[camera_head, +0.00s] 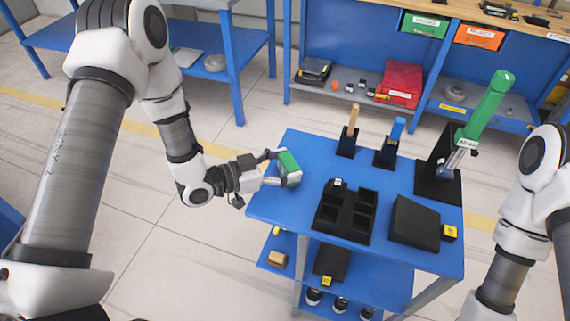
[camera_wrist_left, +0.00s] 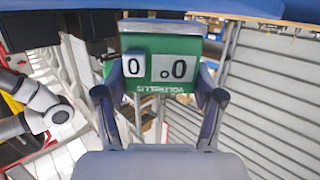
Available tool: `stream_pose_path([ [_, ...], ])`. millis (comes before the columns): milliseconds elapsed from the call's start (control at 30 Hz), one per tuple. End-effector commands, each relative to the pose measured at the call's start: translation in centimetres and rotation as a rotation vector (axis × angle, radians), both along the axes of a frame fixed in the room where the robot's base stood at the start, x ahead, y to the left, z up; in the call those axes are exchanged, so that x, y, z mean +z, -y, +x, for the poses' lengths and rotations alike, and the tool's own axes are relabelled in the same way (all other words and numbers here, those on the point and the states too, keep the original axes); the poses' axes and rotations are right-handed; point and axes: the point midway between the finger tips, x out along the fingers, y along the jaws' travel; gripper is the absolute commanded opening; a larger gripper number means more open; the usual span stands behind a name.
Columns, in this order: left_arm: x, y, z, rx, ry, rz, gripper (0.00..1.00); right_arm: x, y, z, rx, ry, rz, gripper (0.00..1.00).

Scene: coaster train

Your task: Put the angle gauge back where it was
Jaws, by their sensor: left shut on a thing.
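The angle gauge, a green box with a pale face, shows in my left gripper (camera_head: 274,169) at the left edge of the blue cart top (camera_head: 285,210). In the head view the gauge (camera_head: 290,168) is partly covered by the fingers. I cannot tell whether the gauge touches the cart top. My right arm shows at the right edge, but its gripper is out of view.
A black tray with compartments (camera_head: 345,214) and a black sloped block (camera_head: 414,222) stand on the cart. Behind them are holders with a wooden-handled tool (camera_head: 353,120) and a blue-handled tool (camera_head: 398,128). A tall green tool (camera_head: 488,103) leans at a black stand (camera_head: 432,178).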

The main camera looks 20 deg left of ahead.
Motion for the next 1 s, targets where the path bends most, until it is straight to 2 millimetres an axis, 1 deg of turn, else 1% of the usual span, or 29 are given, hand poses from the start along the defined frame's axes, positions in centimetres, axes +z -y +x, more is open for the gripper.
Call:
stream_pose_path([
  [67, -0.6, 0.0, 0.0, -0.001, 0.001, 0.001, 0.29, 0.2, 0.0, 0.0, 0.000, 0.000, 0.000, 0.62],
  [333, -1.0, 0.0, 0.0, 0.000, 0.003, 0.000, 0.29, -0.1, 0.0, 0.0, 0.000, 0.000, 0.000, 0.62],
  [367, -1.0, 0.0, 0.0, 0.000, 0.002, 0.001, 0.72, -0.2, 0.0, 0.0, 0.000, 0.000, 0.000, 0.62],
  [400, -0.9, 0.0, 0.0, 0.000, 0.002, 0.001, 0.86, -0.1, 0.0, 0.0, 0.000, 0.000, 0.000, 0.62],
  [433, -0.9, 0.0, 0.0, 0.000, 0.002, 0.001, 0.93, 0.0, 0.0, 0.0, 0.000, 0.000, 0.000, 0.62],
  [733, -0.8, 0.0, 0.0, 0.000, 0.002, 0.001, 0.93, 0.0, 0.0, 0.0, 0.000, 0.000, 0.000, 0.62],
  [800, -0.5, 0.0, 0.0, 0.000, 0.003, 0.000, 0.93, 0.3, 0.0, 0.0, 0.000, 0.000, 0.000, 0.62],
  [933, -0.4, -1.1, -0.8, 0.006, 0.002, -0.003, 0.93, -0.1, 0.0, 0.0, 0.000, 0.000, 0.000, 0.62],
  [1000, -0.2, -1.9, -1.6, 0.007, 0.000, -0.004, 0.93, -0.2, 0.0, 0.0, 0.000, 0.000, 0.000, 0.62],
])
